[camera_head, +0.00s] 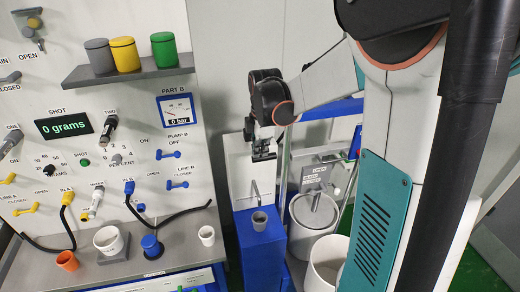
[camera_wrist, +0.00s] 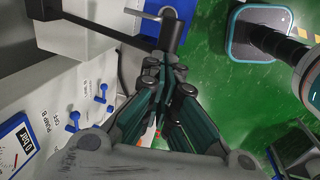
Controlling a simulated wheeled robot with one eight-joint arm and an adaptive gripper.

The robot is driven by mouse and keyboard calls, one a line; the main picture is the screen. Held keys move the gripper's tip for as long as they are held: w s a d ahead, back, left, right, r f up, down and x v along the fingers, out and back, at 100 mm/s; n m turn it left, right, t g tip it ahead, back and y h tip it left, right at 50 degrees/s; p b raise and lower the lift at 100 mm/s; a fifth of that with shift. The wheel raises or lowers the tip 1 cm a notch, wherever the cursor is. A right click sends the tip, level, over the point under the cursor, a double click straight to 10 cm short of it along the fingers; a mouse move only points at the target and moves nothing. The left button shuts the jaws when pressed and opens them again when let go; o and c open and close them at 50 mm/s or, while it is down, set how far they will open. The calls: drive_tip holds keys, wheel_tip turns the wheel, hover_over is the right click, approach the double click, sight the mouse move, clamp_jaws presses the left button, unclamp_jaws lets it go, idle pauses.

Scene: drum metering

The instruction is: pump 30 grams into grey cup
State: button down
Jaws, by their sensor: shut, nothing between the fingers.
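The grey cup (camera_head: 260,221) stands upright on a blue stand (camera_head: 262,243), below a thin metal spout (camera_head: 256,190). My gripper (camera_head: 263,155) is above the cup and spout, in front of a white panel, apart from the cup. In the wrist view my gripper (camera_wrist: 163,68) is shut and empty. A dark grey cylinder (camera_wrist: 172,36) lies just beyond the fingertips there; I cannot tell whether it is the cup. The shot display (camera_head: 64,124) reads 0 grams. The Part B gauge (camera_head: 176,109) reads 0 bar.
A shelf (camera_head: 130,76) holds grey, yellow and green canisters. The panel has blue valve levers (camera_head: 168,154) and a grams dial (camera_head: 53,169). White drums (camera_head: 313,213) are at right.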

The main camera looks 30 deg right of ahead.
drive_tip(key=shift+f, duration=0.1)
drive_tip(key=shift+s+a+f+b, duration=0.1)
drive_tip(key=shift+s+f+b, duration=0.15)
drive_tip(key=shift+f+b, duration=0.35)
wheel_tip(320, 180, down, 18)
drive_tip(key=s+t+h+b, duration=0.1)
drive_tip(key=t+b, duration=0.5)
drive_tip(key=b, duration=1.3)
drive_tip(key=shift+a+t+h, duration=0.15)
drive_tip(key=shift+t+h, duration=0.25)
drive_tip(key=shift+h, duration=0.1)
drive_tip(key=shift+s+f, duration=0.1)
drive_tip(key=shift+f, duration=0.05)
